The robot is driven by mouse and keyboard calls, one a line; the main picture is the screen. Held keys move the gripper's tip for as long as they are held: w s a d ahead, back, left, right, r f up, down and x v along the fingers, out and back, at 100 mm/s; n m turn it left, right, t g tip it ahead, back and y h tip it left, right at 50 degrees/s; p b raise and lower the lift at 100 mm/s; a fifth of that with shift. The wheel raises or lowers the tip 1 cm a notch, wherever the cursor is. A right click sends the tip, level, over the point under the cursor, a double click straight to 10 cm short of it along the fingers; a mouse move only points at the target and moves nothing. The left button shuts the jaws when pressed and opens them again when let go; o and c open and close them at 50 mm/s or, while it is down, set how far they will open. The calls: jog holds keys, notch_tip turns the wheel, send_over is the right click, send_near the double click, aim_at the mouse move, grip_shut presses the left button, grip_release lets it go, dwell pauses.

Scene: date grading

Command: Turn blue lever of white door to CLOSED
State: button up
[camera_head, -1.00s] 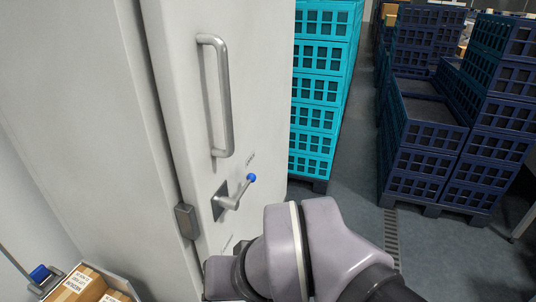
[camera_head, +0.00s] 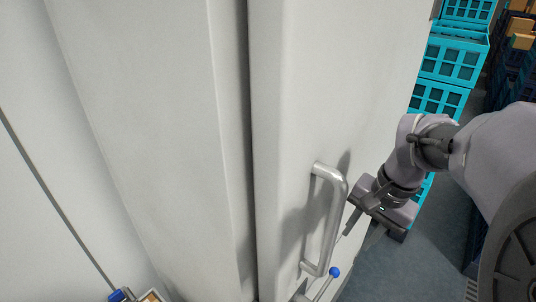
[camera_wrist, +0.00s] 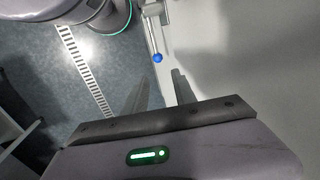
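The white door (camera_head: 300,110) fills the middle of the head view, with a grey pull handle (camera_head: 334,220) on it. Below the handle, the lever's blue knob (camera_head: 334,271) sits on a metal arm pointing up and slightly right; its pivot is at the bottom edge. The knob (camera_wrist: 158,58) and lever arm (camera_wrist: 152,30) also show in the wrist view. My gripper (camera_head: 353,234) is right of the handle, above the knob and apart from it. In the wrist view, my gripper (camera_wrist: 160,76) is open and empty, with the knob just beyond the gap between its fingertips. No lever marking is readable.
Turquoise crates (camera_head: 452,60) are stacked beyond the door's right edge, and darker crates (camera_head: 516,70) stand farther right. Blue-grey floor (camera_head: 428,250) with a drain grate (camera_wrist: 85,70) lies right of the door. The pull handle stands out close to my gripper.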

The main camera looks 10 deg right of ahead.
jog(key=b, duration=0.2)
send_near(333, 274)
jog(key=f+b, duration=0.1)
jog(key=f, duration=0.1)
jog(key=f+b, duration=0.1)
jog(key=f, duration=0.2)
jog(key=w+a+f+b, duration=0.1)
jog(key=f, duration=0.1)
jog(key=shift+w+f, duration=0.15)
jog(key=shift+f, duration=0.25)
grip_shut()
dwell(0.7)
